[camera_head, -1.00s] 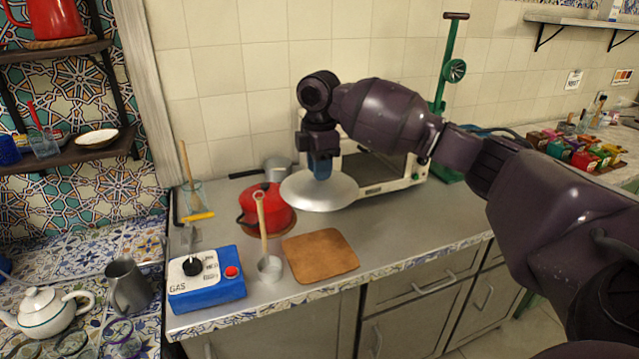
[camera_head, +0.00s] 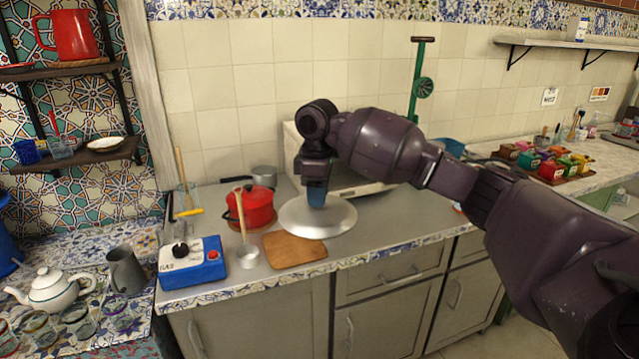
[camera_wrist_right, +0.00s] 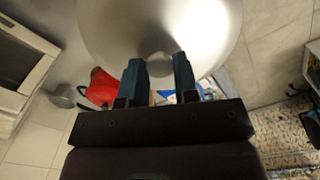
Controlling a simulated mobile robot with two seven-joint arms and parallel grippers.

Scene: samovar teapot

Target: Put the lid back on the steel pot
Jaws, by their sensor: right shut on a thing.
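My right gripper (camera_head: 317,200) is shut on the top of a wide, shiny steel lid (camera_head: 330,222). The lid is held roughly level at the counter's front half, right of the red pot; I cannot tell how high above the counter it is. In the right wrist view the two blue fingers (camera_wrist_right: 159,75) stand around the lid's knob, with the lid's disc (camera_wrist_right: 110,25) beyond them. A small steel pot (camera_head: 264,177) with a dark handle stands at the back, behind the red pot. It looks narrower than the lid. My left gripper is not in view.
The red pot (camera_head: 255,204) is left of the lid. A white appliance (camera_head: 292,150) stands behind my arm. The counter right of the lid looks clear.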

